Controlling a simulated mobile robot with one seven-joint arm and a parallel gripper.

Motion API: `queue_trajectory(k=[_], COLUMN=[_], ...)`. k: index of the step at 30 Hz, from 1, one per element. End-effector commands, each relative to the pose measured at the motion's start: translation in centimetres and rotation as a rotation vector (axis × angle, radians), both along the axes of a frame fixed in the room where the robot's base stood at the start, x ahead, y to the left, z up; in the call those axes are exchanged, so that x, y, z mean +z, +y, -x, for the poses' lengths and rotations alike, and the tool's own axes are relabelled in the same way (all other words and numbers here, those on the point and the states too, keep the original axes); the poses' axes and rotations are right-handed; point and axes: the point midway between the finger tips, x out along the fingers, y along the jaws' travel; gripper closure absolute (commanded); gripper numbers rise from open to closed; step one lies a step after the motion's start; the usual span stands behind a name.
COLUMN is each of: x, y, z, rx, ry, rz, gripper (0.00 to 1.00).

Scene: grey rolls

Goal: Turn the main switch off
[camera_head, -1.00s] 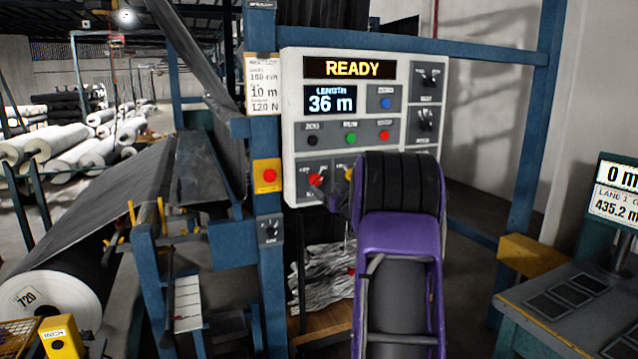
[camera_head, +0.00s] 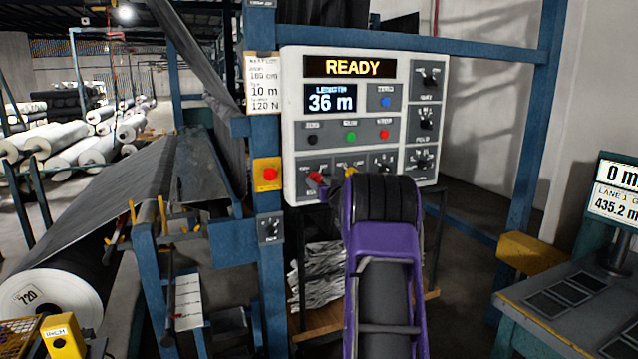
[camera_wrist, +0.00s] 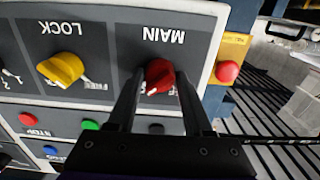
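The main switch is a red knob (camera_wrist: 159,74) on a dark plate lettered MAIN, upside down in the wrist view. In the head view the red knob (camera_head: 316,177) is at the panel's lower left. My gripper (camera_wrist: 160,80) has its two fingers apart, one on each side of the red knob; a narrow gap seems to show at the left finger. The fingers cover parts of the position lettering around the knob. In the head view my purple and black arm hides most of the gripper. The panel display (camera_head: 350,67) reads READY.
A yellow LOCK knob (camera_wrist: 61,69) is beside the main switch. Green (camera_wrist: 90,125) and red STOP (camera_wrist: 27,118) buttons are close by. A red button on a yellow box (camera_head: 268,187) is just left of the panel. A blue post (camera_head: 270,290) stands below that box.

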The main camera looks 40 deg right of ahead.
Motion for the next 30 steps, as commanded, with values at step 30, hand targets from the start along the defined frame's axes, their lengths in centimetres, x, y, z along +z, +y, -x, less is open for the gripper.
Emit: queue_trajectory(k=[30], x=[-0.36], y=[0.0], z=[-0.01], rx=[0.001], ry=[0.074], rz=[0.309], gripper=[1.0])
